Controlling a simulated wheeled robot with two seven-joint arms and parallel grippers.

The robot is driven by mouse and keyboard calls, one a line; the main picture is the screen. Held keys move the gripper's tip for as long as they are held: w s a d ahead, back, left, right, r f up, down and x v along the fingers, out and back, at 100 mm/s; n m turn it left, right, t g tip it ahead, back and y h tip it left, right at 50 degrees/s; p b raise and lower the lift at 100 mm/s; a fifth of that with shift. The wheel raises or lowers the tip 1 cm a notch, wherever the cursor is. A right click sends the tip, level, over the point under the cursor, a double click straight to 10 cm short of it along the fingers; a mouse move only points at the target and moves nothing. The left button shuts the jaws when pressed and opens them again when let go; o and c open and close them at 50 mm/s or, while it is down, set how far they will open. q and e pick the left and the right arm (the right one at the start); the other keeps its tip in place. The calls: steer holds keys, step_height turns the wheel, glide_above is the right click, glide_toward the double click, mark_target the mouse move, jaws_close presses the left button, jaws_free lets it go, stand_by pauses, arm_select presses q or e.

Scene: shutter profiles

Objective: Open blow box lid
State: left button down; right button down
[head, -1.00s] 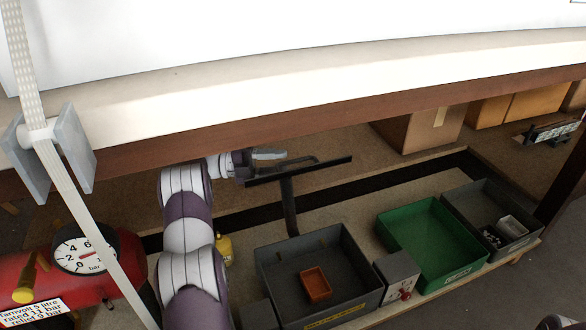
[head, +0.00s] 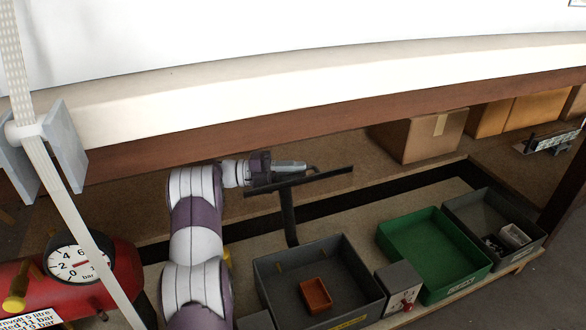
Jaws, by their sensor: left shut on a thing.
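A thin dark plate (head: 325,175), seen almost edge-on, stands above and behind an open dark grey box (head: 347,252). It looks like the lid, but I cannot be sure. A dark upright bar (head: 287,214) runs from under it down behind the box. A small dark curved piece, probably a handle, shows on its top side. My left gripper (head: 290,166) lies over the plate, its fingers shut at this curved piece, which they partly hide. An orange tray (head: 315,295) lies inside the grey box. My right gripper is not in view.
A grey block with a red knob (head: 398,285), a green bin (head: 436,247) and another grey bin (head: 487,220) stand to the right. A red tank with a gauge (head: 78,264) is at lower left. The white bench and its brown edge (head: 400,122) overhang the arm.

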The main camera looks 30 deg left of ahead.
mark_target(275, 184)
arm_select(q)
steer(key=s+d+m+p, duration=0.1)
steer(key=s+d+p, duration=0.1)
steer(key=s+d, duration=0.2)
steer(key=shift+d, duration=0.35)
steer(key=c, duration=1.2)
jaws_free()
steer(key=shift+o, duration=0.2)
steer(key=shift+a, duration=0.1)
steer(key=p+v, duration=0.2)
steer(key=v, duration=0.1)
steer(key=r+p+v, duration=0.1)
steer(key=v, duration=0.1)
steer(key=shift+a, duration=0.1)
steer(key=p+v, duration=0.2)
steer(key=v, duration=0.4)
steer(key=shift+s+a+f, duration=0.2)
steer(key=shift+s+a, duration=0.05)
steer(key=shift+a, duration=0.05)
steer(key=shift+s+a+f, duration=0.15)
steer(key=shift+a, duration=0.15)
